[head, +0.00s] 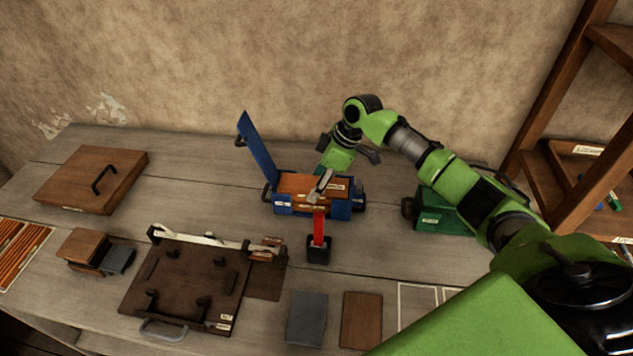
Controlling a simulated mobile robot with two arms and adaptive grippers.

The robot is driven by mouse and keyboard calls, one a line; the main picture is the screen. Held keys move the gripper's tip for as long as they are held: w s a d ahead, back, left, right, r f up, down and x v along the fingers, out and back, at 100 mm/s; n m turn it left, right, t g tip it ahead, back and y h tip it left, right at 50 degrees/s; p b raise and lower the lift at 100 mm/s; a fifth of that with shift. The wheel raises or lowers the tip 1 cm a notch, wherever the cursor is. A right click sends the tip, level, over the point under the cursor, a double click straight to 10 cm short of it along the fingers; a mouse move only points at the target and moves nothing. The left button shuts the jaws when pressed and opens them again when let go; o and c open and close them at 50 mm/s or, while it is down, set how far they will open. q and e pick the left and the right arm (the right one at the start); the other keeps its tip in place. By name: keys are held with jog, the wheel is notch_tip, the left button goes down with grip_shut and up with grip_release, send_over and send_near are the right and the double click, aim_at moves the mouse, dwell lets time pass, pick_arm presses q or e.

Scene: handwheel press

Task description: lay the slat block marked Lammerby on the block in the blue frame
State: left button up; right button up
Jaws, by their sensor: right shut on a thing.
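The blue frame (285,209) stands at the back middle of the table, with a tall blue flap (258,150) raised at its left. An orange-brown wooden slat block (297,183) lies in or on top of the frame, with small pale labels too small to read. I cannot tell whether one block or two lie stacked there. My right gripper (319,189) reaches down over the frame from behind and is shut on the wooden block at its right part. The gripper partly hides the block. My left gripper is not in view.
A red-handled tool (318,229) stands just in front of the frame. A green box (437,215) is to its right. A dark board with fittings (185,280), a wooden panel with a handle (92,180), and grey (307,318) and brown (360,319) plates lie around. Bare table lies left of the frame.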

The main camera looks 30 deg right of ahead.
jog(key=shift+w+f, duration=0.1)
jog(key=shift+f, duration=0.15)
dwell(0.5)
jog(key=shift+p, duration=0.45)
dwell(0.4)
jog(key=o, duration=1.4)
jog(key=shift+o, duration=0.4)
jog(key=o, duration=0.3)
